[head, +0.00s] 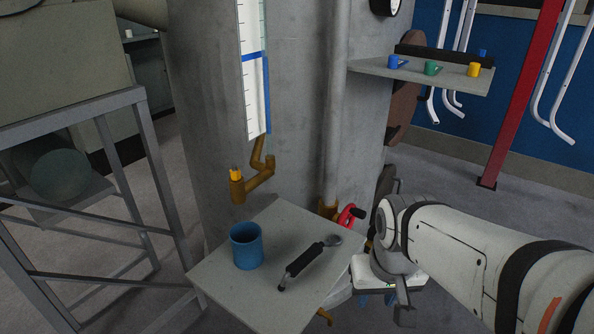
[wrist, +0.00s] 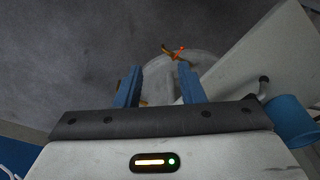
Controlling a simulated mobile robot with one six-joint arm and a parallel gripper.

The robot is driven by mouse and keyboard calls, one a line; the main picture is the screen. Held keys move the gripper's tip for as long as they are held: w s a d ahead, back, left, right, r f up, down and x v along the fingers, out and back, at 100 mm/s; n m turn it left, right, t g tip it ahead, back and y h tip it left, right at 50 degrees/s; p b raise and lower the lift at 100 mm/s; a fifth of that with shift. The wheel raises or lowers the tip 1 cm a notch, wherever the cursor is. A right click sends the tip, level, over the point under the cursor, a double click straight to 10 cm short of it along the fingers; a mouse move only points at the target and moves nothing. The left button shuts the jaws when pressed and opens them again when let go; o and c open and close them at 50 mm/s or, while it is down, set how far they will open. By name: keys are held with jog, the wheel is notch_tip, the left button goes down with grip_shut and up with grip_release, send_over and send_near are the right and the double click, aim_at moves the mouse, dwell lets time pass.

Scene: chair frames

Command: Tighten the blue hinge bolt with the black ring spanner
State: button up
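A tool with a black grip and grey metal ends (head: 310,261) lies slantwise on a small grey shelf (head: 225,285); it looks like the ring spanner. I cannot pick out the blue hinge bolt for certain in either view. My gripper (head: 376,299) is just right of the shelf, mostly hidden by my wrist in the head view. In the wrist view, the two blue fingers of my gripper (wrist: 158,86) are apart with nothing held between them. They point toward the floor beside the shelf edge (wrist: 245,62).
A blue cup (head: 246,247) stands on the shelf's left side; it also shows in the wrist view (wrist: 291,118). A red-handled fitting (head: 350,216) and brown pipes (head: 259,180) stick out from the grey column behind. A higher shelf (head: 425,76) holds blue, green and yellow pieces.

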notch_tip(320, 180, up, 6)
jog(key=m+g+p, duration=0.1)
jog(key=m+p, duration=0.7)
jog(key=p, duration=1.6)
send_over(302, 257)
jog(key=d, duration=0.1)
jog(key=shift+s+r, duration=0.2)
jog(key=shift+s, duration=0.05)
jog(key=shift+w+a+f+m+p, duration=0.1)
jog(key=shift+a+f+m+p, duration=0.2)
jog(key=shift+a+f+p, duration=0.15)
jog(key=shift+a+f, duration=0.1)
notch_tip(302, 257, down, 8)
jog(key=b, duration=0.5)
jog(key=shift+w+b, duration=0.1)
jog(key=shift+b, duration=0.25)
grip_shut()
jog(key=shift+r, duration=0.2)
